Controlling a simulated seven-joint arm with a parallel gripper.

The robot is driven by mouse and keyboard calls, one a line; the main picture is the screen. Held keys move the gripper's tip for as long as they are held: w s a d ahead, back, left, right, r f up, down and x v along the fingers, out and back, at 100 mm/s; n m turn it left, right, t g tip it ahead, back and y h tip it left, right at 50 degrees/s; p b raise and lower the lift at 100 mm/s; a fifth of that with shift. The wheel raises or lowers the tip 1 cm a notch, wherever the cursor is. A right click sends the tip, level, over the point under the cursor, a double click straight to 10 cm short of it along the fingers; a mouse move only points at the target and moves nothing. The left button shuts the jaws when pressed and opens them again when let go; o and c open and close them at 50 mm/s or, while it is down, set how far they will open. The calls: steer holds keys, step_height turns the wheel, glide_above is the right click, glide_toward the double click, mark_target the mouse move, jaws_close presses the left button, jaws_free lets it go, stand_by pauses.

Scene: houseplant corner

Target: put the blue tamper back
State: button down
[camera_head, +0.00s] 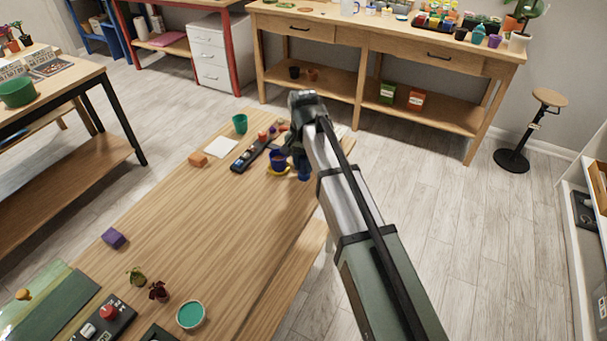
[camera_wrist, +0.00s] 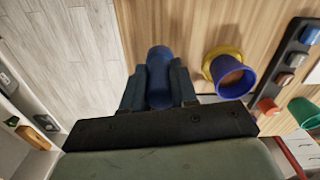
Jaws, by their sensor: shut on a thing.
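The blue tamper (camera_wrist: 159,70) is between the two fingers of my gripper (camera_wrist: 159,84) in the wrist view, and the gripper is shut on it. In the head view the tamper's blue end (camera_head: 304,172) shows below my gripper (camera_head: 300,156), near the right edge of the wooden table. I cannot tell whether it touches the table. A blue pot (camera_head: 278,157) with brown filling stands on a yellow saucer (camera_head: 284,171) just left of the tamper. In the wrist view the pot (camera_wrist: 232,78) and saucer (camera_wrist: 212,58) are right of the gripper, apart from it.
A black rack (camera_head: 250,154) with several coloured pieces lies left of the pot. The middle of the table (camera_head: 200,220) is clear. Small plants and a teal-filled bowl (camera_head: 190,315) stand nearer.

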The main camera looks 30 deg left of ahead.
mark_target(304, 174)
steer(key=shift+f, duration=2.15)
steer(key=shift+f, duration=0.15)
steer(key=c, duration=0.9)
jaws_free()
step_height(304, 174, up, 12)
steer(key=shift+r, duration=0.15)
